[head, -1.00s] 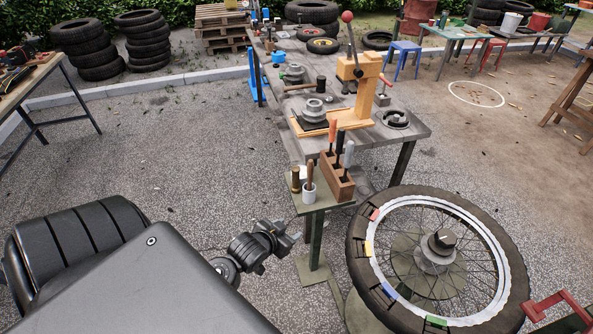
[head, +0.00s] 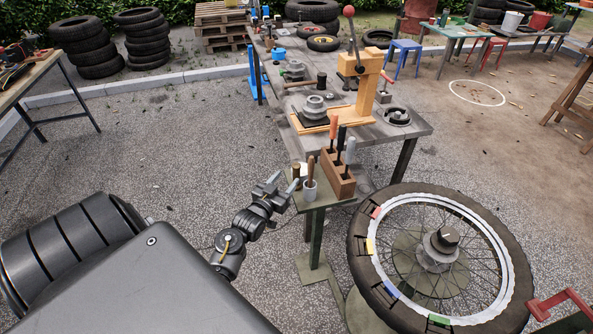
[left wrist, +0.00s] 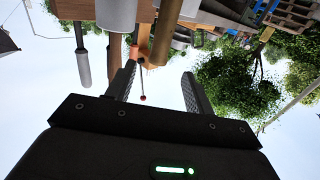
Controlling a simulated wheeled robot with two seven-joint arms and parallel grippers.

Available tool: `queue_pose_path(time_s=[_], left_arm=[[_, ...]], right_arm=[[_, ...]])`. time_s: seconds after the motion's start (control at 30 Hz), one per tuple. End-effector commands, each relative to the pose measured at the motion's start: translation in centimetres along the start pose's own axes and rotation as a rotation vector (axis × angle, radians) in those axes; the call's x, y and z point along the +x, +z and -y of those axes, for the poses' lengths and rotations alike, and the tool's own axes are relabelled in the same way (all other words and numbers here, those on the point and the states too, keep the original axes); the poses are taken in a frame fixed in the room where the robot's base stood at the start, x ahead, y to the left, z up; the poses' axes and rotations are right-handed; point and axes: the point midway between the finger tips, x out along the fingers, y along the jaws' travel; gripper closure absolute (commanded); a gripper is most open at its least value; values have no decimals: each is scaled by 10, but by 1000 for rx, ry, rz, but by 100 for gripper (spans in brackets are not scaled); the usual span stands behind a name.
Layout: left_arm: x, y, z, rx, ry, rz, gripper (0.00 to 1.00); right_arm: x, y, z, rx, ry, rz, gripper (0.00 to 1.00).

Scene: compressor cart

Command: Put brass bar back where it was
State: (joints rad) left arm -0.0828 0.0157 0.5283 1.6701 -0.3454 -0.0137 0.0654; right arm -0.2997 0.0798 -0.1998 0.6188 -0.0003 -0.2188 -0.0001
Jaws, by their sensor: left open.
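The brass bar (head: 296,171) stands upright on the small green stand (head: 320,197), at its left end beside the white cup. My left gripper (head: 283,187) is open and empty, close to the left of the bar. In the left wrist view, which is upside down, the bar (left wrist: 165,33) shows beyond the open fingers (left wrist: 160,85), lined up with the gap between them. I cannot tell whether they touch. My right gripper is out of view.
The white cup (head: 310,190) with a wooden-handled tool and the wooden block (head: 338,177) with several screwdrivers crowd the stand. The spoked wheel (head: 365,250) is at right, and the workbench (head: 415,130) with the orange press stands behind. Open ground lies left.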

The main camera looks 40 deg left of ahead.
Motion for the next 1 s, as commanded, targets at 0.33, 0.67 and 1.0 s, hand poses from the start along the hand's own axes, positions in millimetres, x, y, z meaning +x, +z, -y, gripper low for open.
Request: queue_pose_path(time_s=[0.33,0.67,1.0], left_arm=[[23,0,0,2,-1,1,47],[65,5,-2,1,0,-1,47],[74,2,-2,3,0,2,47]], right_arm=[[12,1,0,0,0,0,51],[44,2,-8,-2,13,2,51],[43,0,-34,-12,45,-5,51]])
